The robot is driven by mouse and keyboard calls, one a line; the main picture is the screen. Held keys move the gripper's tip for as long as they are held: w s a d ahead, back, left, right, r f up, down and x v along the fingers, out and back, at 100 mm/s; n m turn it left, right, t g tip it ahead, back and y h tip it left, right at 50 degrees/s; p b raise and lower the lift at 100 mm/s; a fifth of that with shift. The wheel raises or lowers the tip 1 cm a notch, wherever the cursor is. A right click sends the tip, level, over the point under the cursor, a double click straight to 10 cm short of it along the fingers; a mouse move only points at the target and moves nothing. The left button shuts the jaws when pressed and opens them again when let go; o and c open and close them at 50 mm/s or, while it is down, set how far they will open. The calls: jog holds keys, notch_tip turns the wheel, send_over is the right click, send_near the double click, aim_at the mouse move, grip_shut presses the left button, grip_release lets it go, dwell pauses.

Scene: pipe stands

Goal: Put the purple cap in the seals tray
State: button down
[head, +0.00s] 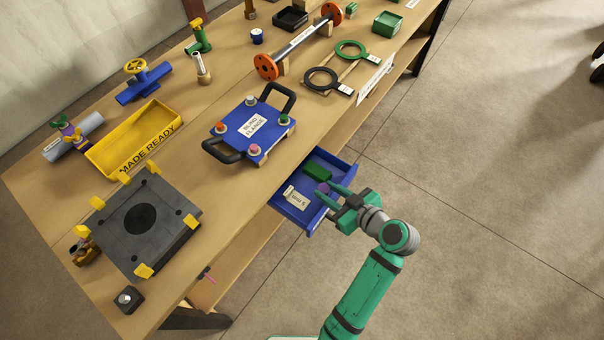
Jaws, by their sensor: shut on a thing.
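A small purple cap (323,187) is between the fingertips of my gripper (327,192), which is shut on it. The gripper is over an open blue drawer (346,168) at the front edge of the workbench. I cannot tell how high the cap is above the drawer floor. A green block (317,172) and a white label (297,198) are in the drawer; the label's writing is too small to read. No tray is clearly readable as the seals tray.
On the bench (225,205) are a blue flange plate (232,143) with black handles, a yellow tray (112,160) marked "MADE READY", a dark square plate (165,200), a black tray (290,18) and a green tray (388,23).

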jog(key=x, duration=0.9)
jog(key=shift+w+a, duration=0.1)
jog(key=shift+w, duration=0.1)
jog(key=shift+f+x, duration=0.15)
jog(key=shift+x, duration=0.9)
jog(key=shift+f+x, duration=0.15)
jog(key=shift+x, duration=0.95)
jog(key=shift+s, duration=0.1)
jog(key=shift+f, duration=0.6)
jog(key=c, duration=1.4)
grip_release()
jog(key=shift+r, duration=0.25)
jog(key=v, duration=1.2)
jog(key=shift+s+r, duration=0.1)
jog(key=shift+r, duration=0.3)
